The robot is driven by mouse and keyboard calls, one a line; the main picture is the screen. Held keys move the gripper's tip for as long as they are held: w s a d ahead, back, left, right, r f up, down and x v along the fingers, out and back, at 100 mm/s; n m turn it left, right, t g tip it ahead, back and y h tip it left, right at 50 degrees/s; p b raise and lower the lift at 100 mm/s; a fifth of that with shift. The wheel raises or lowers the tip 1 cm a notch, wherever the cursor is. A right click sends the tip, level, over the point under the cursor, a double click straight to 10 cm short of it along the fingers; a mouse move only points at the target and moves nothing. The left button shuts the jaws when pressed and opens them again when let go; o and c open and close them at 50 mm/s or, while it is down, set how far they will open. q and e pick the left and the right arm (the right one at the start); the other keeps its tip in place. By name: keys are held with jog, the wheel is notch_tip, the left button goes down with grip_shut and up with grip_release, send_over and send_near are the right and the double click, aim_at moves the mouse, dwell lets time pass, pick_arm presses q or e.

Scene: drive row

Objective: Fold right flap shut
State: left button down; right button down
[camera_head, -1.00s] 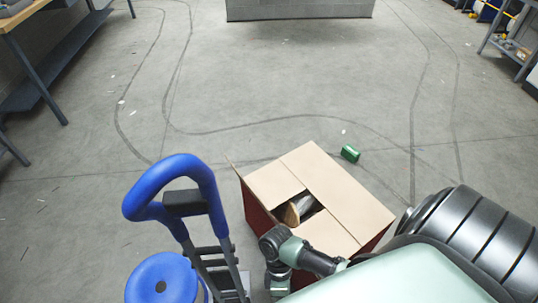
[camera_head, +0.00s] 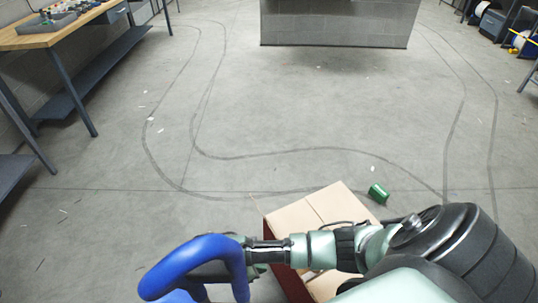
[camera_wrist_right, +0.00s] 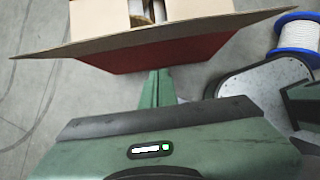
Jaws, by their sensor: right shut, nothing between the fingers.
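The cardboard box (camera_head: 310,211) has tan flaps and red sides, and my right arm covers much of its top in the head view. Some top flaps lie flat. In the right wrist view one flap (camera_wrist_right: 100,46) stands out from the box's near edge as a long tan strip, above the red side (camera_wrist_right: 190,54). Beyond it a gap shows between the other flaps. My right gripper (camera_wrist_right: 161,76) is shut and empty, pointing at the red side just below that flap; contact is unclear. In the head view it is largely hidden behind a blue handle. My left gripper is not in view.
A blue-and-white spool (camera_wrist_right: 298,35) stands to the right in the wrist view. A green can (camera_head: 378,193) lies on the floor beyond the box. A workbench (camera_head: 60,30) stands far left; the middle floor is clear.

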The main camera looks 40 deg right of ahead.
jog(key=s+d+f, duration=0.2)
jog(key=d+f, duration=0.5)
jog(key=d, duration=0.1)
jog(key=shift+d, duration=0.15)
jog(key=shift+s, duration=0.1)
